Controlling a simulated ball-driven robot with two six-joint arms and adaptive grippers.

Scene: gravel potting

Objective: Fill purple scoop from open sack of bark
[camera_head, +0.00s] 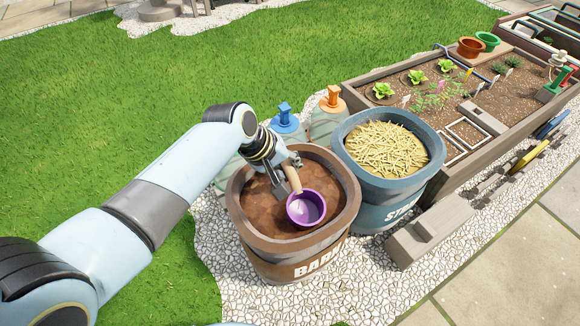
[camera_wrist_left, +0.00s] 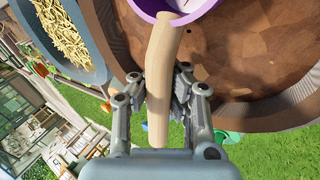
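The purple scoop (camera_head: 306,208) is over the bark inside the open brown sack (camera_head: 262,247), which is lettered BARK. The scoop's bowl looks empty in the head view, with its pale inside showing. My left gripper (camera_head: 288,178) is shut on the scoop's wooden handle, above the sack's opening. In the left wrist view the fingers (camera_wrist_left: 163,95) close around the tan handle (camera_wrist_left: 160,75), and the purple rim (camera_wrist_left: 150,8) shows at the top. Brown bark (camera_wrist_left: 235,45) lies beyond it. I cannot tell whether the bowl touches the bark. My right gripper is not in view.
A blue-grey sack of straw (camera_head: 386,148) stands close on the right. Clear bottles with a blue top (camera_head: 285,116) and an orange top (camera_head: 333,97) stand behind. A raised planter bed (camera_head: 440,125) lies at the right. White gravel (camera_head: 370,285) surrounds the sacks, with grass at left.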

